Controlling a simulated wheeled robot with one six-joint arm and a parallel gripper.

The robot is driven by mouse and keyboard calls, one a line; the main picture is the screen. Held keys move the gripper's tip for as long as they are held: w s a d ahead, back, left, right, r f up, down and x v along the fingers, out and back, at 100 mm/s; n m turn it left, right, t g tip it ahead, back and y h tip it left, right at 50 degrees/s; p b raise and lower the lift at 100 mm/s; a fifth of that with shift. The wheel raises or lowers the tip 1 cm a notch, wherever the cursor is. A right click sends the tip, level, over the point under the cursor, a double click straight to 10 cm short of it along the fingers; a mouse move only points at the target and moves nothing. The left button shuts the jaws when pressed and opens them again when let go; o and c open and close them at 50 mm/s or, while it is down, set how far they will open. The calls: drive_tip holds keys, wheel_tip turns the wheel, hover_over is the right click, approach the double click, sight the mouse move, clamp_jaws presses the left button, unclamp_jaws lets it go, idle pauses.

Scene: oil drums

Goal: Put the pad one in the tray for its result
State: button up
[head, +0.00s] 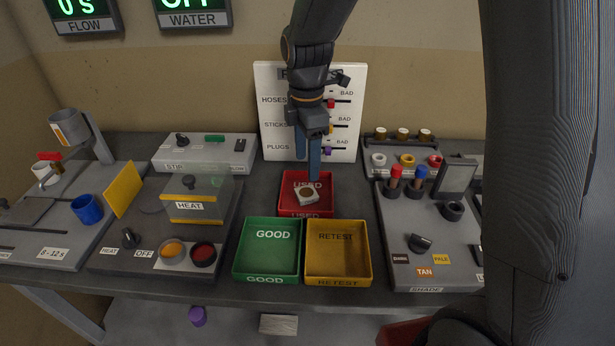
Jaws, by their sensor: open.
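A small pale square pad with a dark brown round spot (306,193) lies in the red tray marked USED (290,208). The green tray marked GOOD (268,279) and the yellow tray marked RETEST (338,281) stand side by side in front of it, and both look empty. My gripper (307,168) points down with its two blue fingers apart and nothing between them. It is over the back part of the red tray, just behind the pad in the picture. I cannot tell its exact height above the tray.
A white board with HOSES, STICKS and PLUGS sliders (343,150) stands behind the trays. A HEAT unit (198,203) is on the left, with a blue cup (87,209) beyond. A grey SHADE panel (423,268) with knobs and red and blue-topped bottles is on the right.

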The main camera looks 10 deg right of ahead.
drive_tip(key=s+d+f+m, duration=0.1)
drive_tip(key=s+d+m, duration=0.4)
drive_tip(key=m, duration=0.5)
drive_tip(key=s+d+m+t, duration=0.1)
drive_tip(key=s+d+m, duration=0.4)
drive_tip(key=s+m, duration=0.5)
drive_tip(key=shift+s+d+f, duration=0.2)
drive_tip(key=shift+d+f, duration=0.1)
drive_tip(key=shift+f, duration=0.1)
